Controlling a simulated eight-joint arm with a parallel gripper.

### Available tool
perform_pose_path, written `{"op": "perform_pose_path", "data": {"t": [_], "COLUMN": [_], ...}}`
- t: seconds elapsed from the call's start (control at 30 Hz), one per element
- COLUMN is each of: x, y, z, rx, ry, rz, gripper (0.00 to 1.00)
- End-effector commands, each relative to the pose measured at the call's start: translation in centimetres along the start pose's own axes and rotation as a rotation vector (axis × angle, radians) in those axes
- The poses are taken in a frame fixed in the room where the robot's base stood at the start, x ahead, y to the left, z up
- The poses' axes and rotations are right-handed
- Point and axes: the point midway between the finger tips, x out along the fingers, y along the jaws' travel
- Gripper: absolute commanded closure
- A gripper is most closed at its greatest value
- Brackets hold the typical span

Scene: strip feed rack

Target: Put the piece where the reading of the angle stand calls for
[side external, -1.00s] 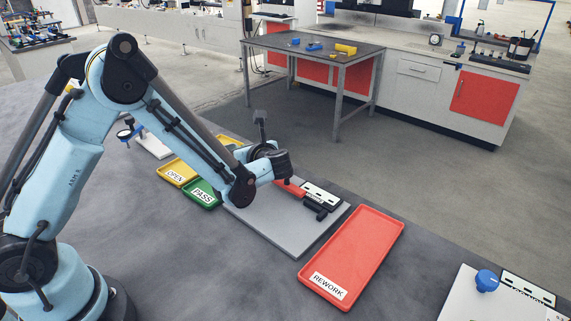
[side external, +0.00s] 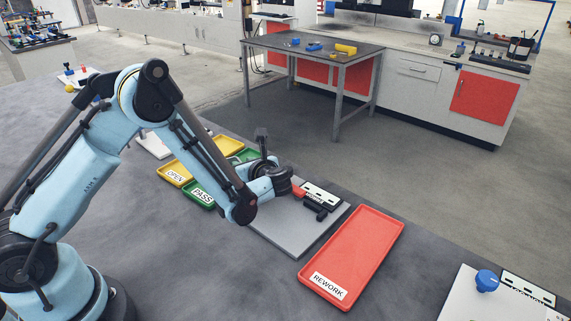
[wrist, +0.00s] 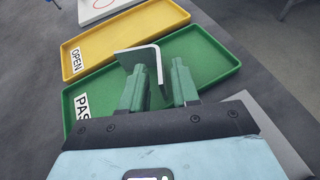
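The piece, a bent grey metal angle (wrist: 136,56), is between the two green fingers of my gripper (wrist: 160,72) in the wrist view. The fingers appear shut on its downward leg. Behind it lies the green PASS tray (wrist: 215,58), with the yellow OPEN tray (wrist: 165,17) beyond. In the side view my wrist hides the fingers and the piece. The angle stand (side external: 316,205), with red and black parts and a white marked plate, sits on a grey base plate (side external: 285,236). Its reading is too small to make out. The red REWORK tray (side external: 358,250) looks empty.
The side view also shows the OPEN tray (side external: 174,174) and PASS tray (side external: 199,196) left of the base plate, partly behind my arm. A white board with a blue knob (side external: 487,281) is at the lower right.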

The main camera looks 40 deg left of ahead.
Motion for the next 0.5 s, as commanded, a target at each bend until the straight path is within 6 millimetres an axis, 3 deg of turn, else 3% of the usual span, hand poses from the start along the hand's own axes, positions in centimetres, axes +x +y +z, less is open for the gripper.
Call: {"op": "perform_pose_path", "data": {"t": [0.33, 0.5], "x": [-0.1, -2.5], "y": [0.0, -0.1], "z": [0.3, 0.3], "rx": [0.0, 0.003], "ry": [0.0, 0.0], "rz": [0.0, -0.004], "gripper": [0.7, 0.7]}}
